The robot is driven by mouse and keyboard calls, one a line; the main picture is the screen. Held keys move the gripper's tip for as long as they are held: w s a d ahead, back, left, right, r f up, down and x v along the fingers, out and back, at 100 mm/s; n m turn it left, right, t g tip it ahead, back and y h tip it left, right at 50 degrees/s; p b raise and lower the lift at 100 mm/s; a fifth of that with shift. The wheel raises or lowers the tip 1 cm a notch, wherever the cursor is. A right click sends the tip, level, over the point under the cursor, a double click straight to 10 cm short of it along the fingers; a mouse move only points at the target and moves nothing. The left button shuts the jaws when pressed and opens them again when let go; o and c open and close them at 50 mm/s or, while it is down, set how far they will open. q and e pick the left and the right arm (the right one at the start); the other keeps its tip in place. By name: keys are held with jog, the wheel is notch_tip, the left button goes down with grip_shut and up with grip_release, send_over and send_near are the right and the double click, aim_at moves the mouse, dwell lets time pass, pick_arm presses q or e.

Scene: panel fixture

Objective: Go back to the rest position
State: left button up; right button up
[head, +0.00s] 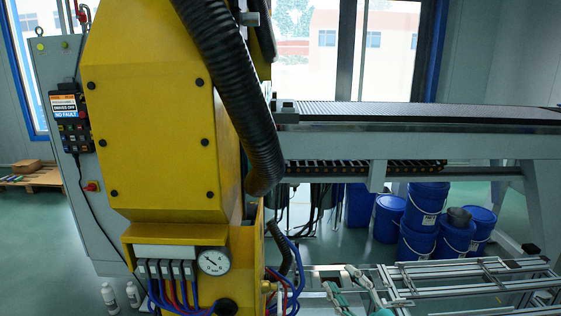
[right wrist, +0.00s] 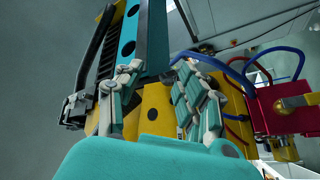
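My right gripper (head: 347,282) shows small at the bottom edge of the head view, right of the yellow machine (head: 160,110). In the right wrist view my right gripper (right wrist: 157,75) shows its two grey jointed fingers spread apart, with nothing held between them. Yellow and teal machine parts show behind the gap. I cannot tell whether the fingers touch anything. My left gripper is in neither view.
A pressure gauge (head: 214,261) and blue and red hoses sit low on the yellow machine. A metal frame (head: 470,280) lies at lower right. Blue buckets (head: 425,205) stand beneath a long grey beam (head: 430,143).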

jog(key=s+d+f+m+g+h, duration=0.35)
jog(key=s+f+m+h, duration=0.2)
jog(key=f, duration=0.35)
jog(key=s+d+f+m+g+h, duration=0.35)
jog(key=s+f+m+h, duration=0.2)
jog(key=f, duration=0.25)
jog(key=s+f+m+g, duration=0.1)
jog(key=s+f+g, duration=0.25)
jog(key=s, duration=0.55)
jog(key=s+f+m+g, duration=0.1)
jog(key=s+f+g, duration=0.25)
jog(key=s, duration=0.55)
notch_tip(320, 180, down, 28)
jog(key=g+b, duration=0.2)
jog(key=b, duration=0.2)
jog(key=s+d+f+g+b, duration=0.1)
jog(key=s+d+f+b, duration=0.2)
jog(key=s+f, duration=1.5)
notch_tip(320, 180, down, 3)
jog(key=shift+d+f+y, duration=0.2)
jog(key=shift+y, duration=0.1)
